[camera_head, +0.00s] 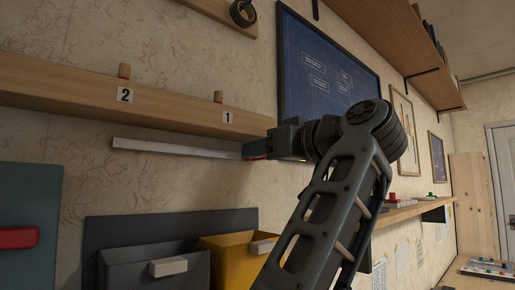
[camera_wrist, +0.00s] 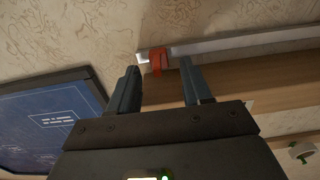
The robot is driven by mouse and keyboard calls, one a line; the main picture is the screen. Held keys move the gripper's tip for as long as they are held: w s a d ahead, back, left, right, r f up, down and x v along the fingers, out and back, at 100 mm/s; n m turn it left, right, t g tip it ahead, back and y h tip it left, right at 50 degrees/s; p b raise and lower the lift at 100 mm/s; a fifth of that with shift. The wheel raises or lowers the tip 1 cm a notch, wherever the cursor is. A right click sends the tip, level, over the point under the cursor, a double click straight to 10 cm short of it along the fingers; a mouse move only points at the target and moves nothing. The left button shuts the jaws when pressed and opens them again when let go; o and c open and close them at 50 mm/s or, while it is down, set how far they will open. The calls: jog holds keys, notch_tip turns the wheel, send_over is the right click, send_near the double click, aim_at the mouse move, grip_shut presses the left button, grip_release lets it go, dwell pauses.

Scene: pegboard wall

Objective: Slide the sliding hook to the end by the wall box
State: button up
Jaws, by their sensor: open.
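The sliding hook (camera_wrist: 158,62) is a small red piece on a pale metal rail (camera_wrist: 245,43), close to the rail's end in the wrist view. In the head view the rail (camera_head: 170,147) runs along the wall under a wooden board, and my gripper (camera_head: 252,150) is at its right end. The hook is mostly hidden there. My gripper (camera_wrist: 160,68) is open in the wrist view, with the hook between or just beyond its fingertips; contact cannot be told. A teal wall box (camera_head: 28,200) with a red handle is at the far left, beyond the rail's left end.
The wooden board (camera_head: 60,88) with pegs labelled 2 and 1 runs just above the rail. A grey bin (camera_head: 125,270) and a yellow bin (camera_head: 226,245) hang below it. A blue framed poster (camera_head: 325,62) is right of the rail. The wall along the rail looks clear.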

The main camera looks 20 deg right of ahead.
jog(key=shift+x, duration=1)
grip_shut()
